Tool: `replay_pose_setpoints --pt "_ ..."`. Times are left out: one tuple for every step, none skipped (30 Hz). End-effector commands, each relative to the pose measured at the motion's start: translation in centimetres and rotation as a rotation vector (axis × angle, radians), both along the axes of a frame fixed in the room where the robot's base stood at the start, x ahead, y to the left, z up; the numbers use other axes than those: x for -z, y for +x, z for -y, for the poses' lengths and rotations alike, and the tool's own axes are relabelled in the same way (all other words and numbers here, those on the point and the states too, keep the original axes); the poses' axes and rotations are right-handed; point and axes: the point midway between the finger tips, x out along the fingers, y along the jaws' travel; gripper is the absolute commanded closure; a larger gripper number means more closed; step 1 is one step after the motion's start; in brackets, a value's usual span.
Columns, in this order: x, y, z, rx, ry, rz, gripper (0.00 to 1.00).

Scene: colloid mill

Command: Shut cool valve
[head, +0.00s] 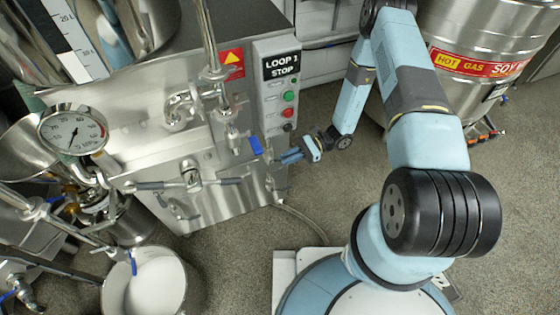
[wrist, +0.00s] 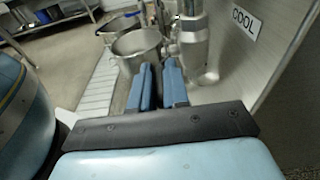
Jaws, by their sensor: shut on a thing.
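The cool valve (head: 234,139) is on the steel pipe beside the machine's right side panel. In the wrist view, my gripper's blue fingers (wrist: 159,85) stand close together, with a narrow gap, shut on the handle. The contact itself is hard to see. The steel valve pipe (wrist: 193,40) stands just right of the fingertips. A white COOL label (wrist: 245,20) is on the panel behind it.
A control box (head: 279,85) with green and red buttons is above my gripper. A pressure gauge (head: 74,131) and a steel pot (head: 150,282) are at the left. A steel drum (head: 478,40) stands at the back right. The floor (head: 335,190) around my arm is mostly clear.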

Motion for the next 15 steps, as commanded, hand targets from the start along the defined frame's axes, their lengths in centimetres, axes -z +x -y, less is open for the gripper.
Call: replay_pose_setpoints --pt "0.18 -0.40 0.69 0.000 -0.011 -0.008 1.00" --pt "0.18 -0.40 0.69 0.000 -0.012 -0.007 1.00" --pt "0.19 -0.41 0.65 0.000 -0.013 -0.007 1.00" --pt "0.19 -0.43 0.61 -0.001 -0.013 -0.007 1.00" --pt "0.20 -0.43 0.57 -0.001 -0.013 -0.007 1.00" --pt "0.21 -0.45 0.53 -0.002 -0.013 -0.007 1.00" --pt "0.21 -0.47 0.50 -0.003 -0.013 -0.007 1.00" --pt "0.22 -0.48 0.47 -0.003 -0.013 -0.007 1.00" --pt "0.22 -0.50 0.45 -0.003 -0.013 -0.007 1.00" --pt "0.21 -0.51 0.43 -0.004 -0.013 -0.007 1.00" --pt "0.21 -0.51 0.42 -0.004 -0.013 -0.007 0.83" --pt "0.21 -0.50 0.38 -0.004 -0.012 -0.008 0.80" --pt "0.20 -0.48 0.35 -0.004 -0.012 -0.008 0.77" --pt "0.19 -0.44 0.32 -0.003 -0.011 -0.007 0.74" --pt "0.19 -0.40 0.28 -0.004 -0.010 -0.006 0.70"
